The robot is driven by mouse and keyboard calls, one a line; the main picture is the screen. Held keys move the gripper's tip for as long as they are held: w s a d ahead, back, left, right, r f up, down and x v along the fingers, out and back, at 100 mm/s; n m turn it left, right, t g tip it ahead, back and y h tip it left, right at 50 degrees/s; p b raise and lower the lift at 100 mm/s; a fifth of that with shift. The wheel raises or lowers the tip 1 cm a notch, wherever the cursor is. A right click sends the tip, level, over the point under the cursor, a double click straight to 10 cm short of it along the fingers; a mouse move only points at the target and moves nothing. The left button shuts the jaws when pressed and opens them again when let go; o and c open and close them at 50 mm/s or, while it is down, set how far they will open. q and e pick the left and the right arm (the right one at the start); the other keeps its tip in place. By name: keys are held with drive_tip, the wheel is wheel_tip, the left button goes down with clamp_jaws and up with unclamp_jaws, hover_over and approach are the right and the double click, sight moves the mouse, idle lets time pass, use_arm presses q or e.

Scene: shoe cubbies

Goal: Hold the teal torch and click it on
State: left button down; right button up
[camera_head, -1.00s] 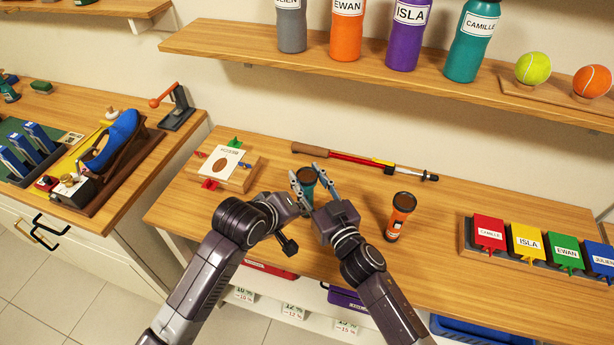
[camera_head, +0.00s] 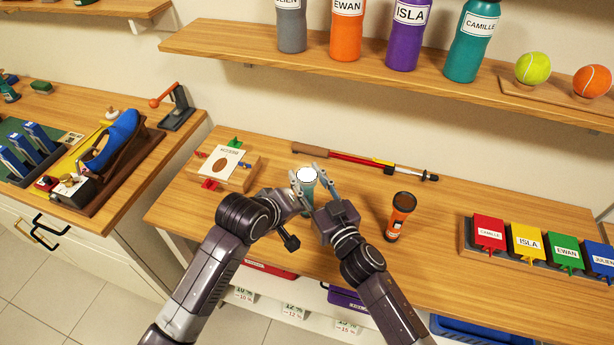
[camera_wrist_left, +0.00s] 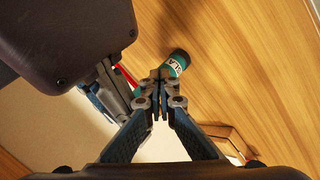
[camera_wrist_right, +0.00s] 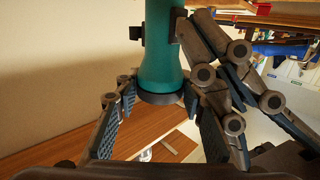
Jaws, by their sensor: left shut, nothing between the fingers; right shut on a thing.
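The teal torch (camera_head: 308,190) stands upright in my right gripper (camera_head: 306,178), above the table. Its lens (camera_head: 307,175) faces up and glows bright white. In the right wrist view the teal body (camera_wrist_right: 160,55) is between the right fingers, with dark knobs on both sides. My left gripper (camera_wrist_left: 160,88) is shut and empty, its tips right beside the torch; its fingers also reach the torch's right side in the right wrist view. In the left wrist view part of the torch (camera_wrist_left: 177,60) shows a white label, partly hidden. I cannot tell whether the left tips touch a knob.
An orange torch (camera_head: 399,217) stands to the right on the table (camera_head: 450,200). A red pole (camera_head: 350,158) lies behind. A shelf (camera_head: 400,85) with bottles hangs above.

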use_arm(q)
drive_tip(key=shift+s, duration=0.1)
drive_tip(key=shift+s+a, duration=0.2)
drive_tip(key=shift+s, duration=0.2)
drive_tip(key=s+a, duration=0.2)
drive_tip(key=s, duration=0.3)
drive_tip(key=shift+s, duration=0.35)
use_arm(e)
drive_tip(key=o, duration=1.3)
drive_tip(key=shift+o, duration=0.2)
